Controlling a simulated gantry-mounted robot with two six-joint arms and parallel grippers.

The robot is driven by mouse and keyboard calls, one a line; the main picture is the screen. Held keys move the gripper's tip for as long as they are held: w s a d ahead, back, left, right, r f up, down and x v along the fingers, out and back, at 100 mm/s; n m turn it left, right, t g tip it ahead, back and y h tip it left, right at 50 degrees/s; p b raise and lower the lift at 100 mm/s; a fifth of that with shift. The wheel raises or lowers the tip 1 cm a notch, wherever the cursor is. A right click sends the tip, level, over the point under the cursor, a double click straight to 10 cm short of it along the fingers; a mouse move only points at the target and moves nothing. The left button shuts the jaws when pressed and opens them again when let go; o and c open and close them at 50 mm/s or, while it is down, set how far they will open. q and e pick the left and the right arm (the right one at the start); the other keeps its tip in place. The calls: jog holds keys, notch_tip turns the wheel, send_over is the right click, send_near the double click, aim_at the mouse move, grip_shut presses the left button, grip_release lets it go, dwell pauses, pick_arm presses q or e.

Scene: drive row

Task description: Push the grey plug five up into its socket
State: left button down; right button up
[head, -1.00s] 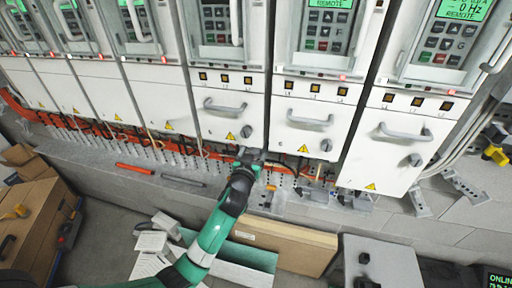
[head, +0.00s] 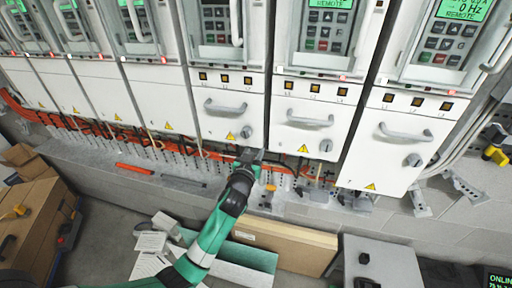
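My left gripper (head: 249,156), on the green and black arm from the lower left, is raised to the lower edge of the white drive cabinet (head: 230,122) in the middle of the row. Its fingers are small and dark against the cables, so I cannot tell whether they are open or hold anything. Grey plug five and its socket cannot be singled out; the underside of the cabinets is hidden from above. Small grey pieces (head: 355,200) sit on the ledge to the right of the gripper. My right gripper is not in view.
Orange cables (head: 85,128) run behind the ledge under the row. An orange bar (head: 134,169) and a grey bar (head: 182,181) lie on the ledge to the left. A cardboard box (head: 285,246), papers (head: 150,241) and a grey box (head: 382,262) stand below.

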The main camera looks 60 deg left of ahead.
pick_arm(q)
jog(key=shift+r, duration=0.1)
dwell(0.6)
notch_tip(320, 180, up, 3)
jog(key=shift+f+p, duration=0.2)
jog(key=shift+p, duration=0.6)
jog(key=shift+f, duration=0.1)
jog(key=shift+c, duration=2.2)
grip_release()
jog(key=v, duration=1.1)
jog(key=shift+s+d+b, duration=0.2)
jog(key=shift+s+b, duration=0.05)
jog(key=shift+b, duration=0.05)
